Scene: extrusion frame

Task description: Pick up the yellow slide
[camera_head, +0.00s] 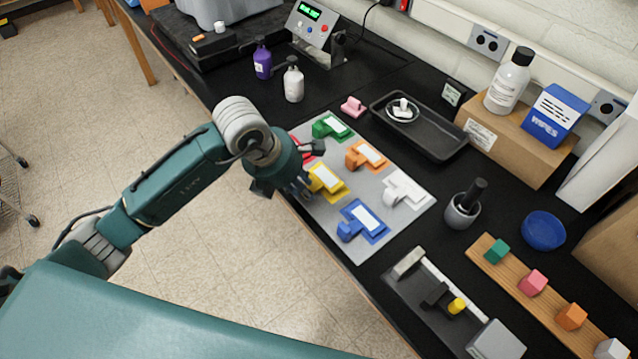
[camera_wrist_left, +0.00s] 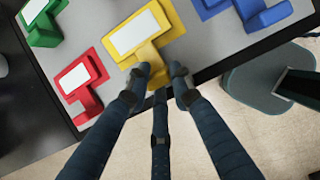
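The yellow slide (camera_head: 325,180) lies flat on the grey board, with a white label on its plate. It also shows in the left wrist view (camera_wrist_left: 146,36), its narrow raised end pointing at my fingers. My left gripper (camera_head: 300,186) is low at the board's left edge beside this end. In the left wrist view my left gripper (camera_wrist_left: 162,74) has its fingertips apart, with the end of the yellow slide between them. I cannot tell whether the fingers touch it. My right gripper is not in view.
Close by on the board (camera_head: 372,240) are red (camera_wrist_left: 82,80), green (camera_head: 331,126), orange (camera_head: 367,155), blue (camera_head: 363,222) and white (camera_head: 403,189) slides. My left arm partly hides the red one. A black tray (camera_head: 440,140) stands behind the board. Floor lies left of the bench edge.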

